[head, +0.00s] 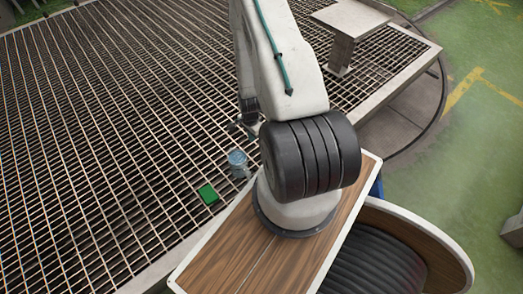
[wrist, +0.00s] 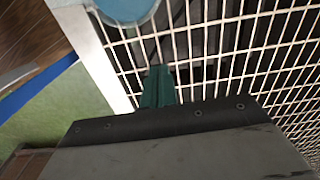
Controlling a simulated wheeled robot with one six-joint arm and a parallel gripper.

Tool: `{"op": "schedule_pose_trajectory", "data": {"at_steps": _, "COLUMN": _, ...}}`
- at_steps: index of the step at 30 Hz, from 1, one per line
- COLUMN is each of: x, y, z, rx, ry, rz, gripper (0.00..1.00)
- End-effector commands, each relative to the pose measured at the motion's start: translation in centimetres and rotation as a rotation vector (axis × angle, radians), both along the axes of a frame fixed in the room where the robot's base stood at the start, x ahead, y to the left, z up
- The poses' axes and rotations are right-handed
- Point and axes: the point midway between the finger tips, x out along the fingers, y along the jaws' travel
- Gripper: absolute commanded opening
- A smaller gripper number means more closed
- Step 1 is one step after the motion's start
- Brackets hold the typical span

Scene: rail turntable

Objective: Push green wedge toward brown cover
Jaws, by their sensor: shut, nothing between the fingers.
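The green wedge (head: 208,194) is a small bright green block on the metal grating, left of my arm's base in the head view. I cannot make it out in the wrist view. My gripper (head: 236,126) hangs low over the grating, farther back than the wedge and apart from it; my arm partly hides it. In the wrist view, my gripper's dark green fingers (wrist: 158,72) are together and empty over the grating. I cannot identify the brown cover in either view.
A translucent blue container (head: 238,162) stands on the grating between my gripper and the wedge; its edge shows in the wrist view (wrist: 125,8). A metal stand (head: 348,22) is at the back right. The grating (head: 80,130) left of the wedge is clear.

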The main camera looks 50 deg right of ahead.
Motion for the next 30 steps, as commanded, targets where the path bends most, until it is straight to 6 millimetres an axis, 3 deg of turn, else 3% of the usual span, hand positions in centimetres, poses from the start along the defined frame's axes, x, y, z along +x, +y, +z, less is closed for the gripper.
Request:
{"op": "schedule_pose_trajectory", "data": {"at_steps": 3, "x": -1.3, "y": 0.1, "z": -2.2, "rx": 0.003, "ry": 0.004, "rz": -0.046, "gripper": 0.00}}
{"op": "schedule_pose_trajectory", "data": {"at_steps": 11, "x": -1.7, "y": 0.1, "z": -5.2, "rx": 0.003, "ry": 0.004, "rz": -0.060, "gripper": 0.00}}
{"op": "schedule_pose_trajectory", "data": {"at_steps": 22, "x": -1.7, "y": 0.2, "z": -13.0, "rx": 0.003, "ry": 0.004, "rz": -0.058, "gripper": 0.00}}
{"op": "schedule_pose_trajectory", "data": {"at_steps": 30, "x": -2.5, "y": -3.2, "z": -12.7, "rx": 0.003, "ry": 0.002, "rz": -0.060, "gripper": 0.00}}
